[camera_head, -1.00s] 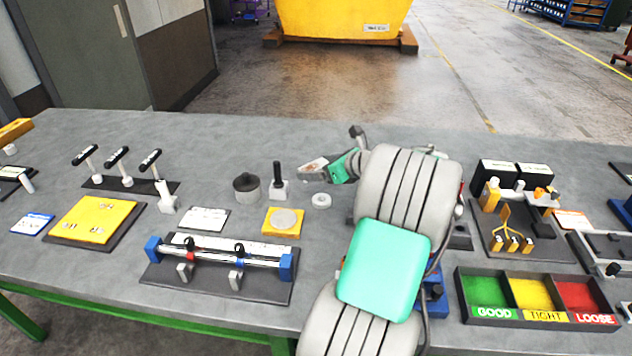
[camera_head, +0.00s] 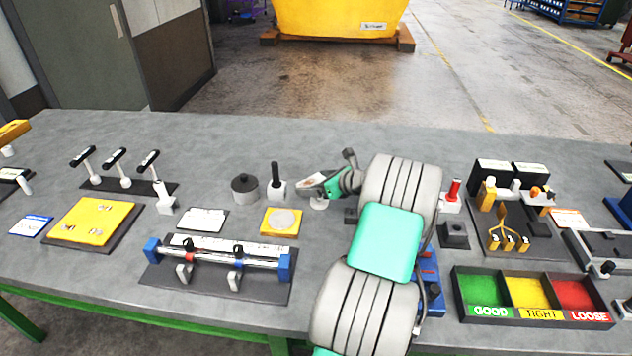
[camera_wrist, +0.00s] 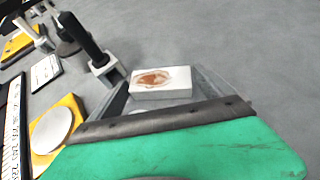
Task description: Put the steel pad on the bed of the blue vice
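My gripper (camera_head: 314,184) is low over the table, left of my arm in the head view. In the wrist view its fingers (camera_wrist: 160,92) flank a pale block with a rusty-brown patch (camera_wrist: 161,82), which looks like the steel pad. The block appears gripped between the fingertips; it also shows in the head view (camera_head: 312,181). The blue vice (camera_head: 429,272) stands right of my arm near the front edge. My arm hides much of it, and I cannot make out its bed.
A yellow plate with a grey disc (camera_head: 268,221), a black-handled tool (camera_head: 277,184) and a shaft fixture (camera_head: 218,276) are left. A red-topped post (camera_head: 453,192) and three-colour sorting tray (camera_head: 460,298) are right. The table's back strip is clear.

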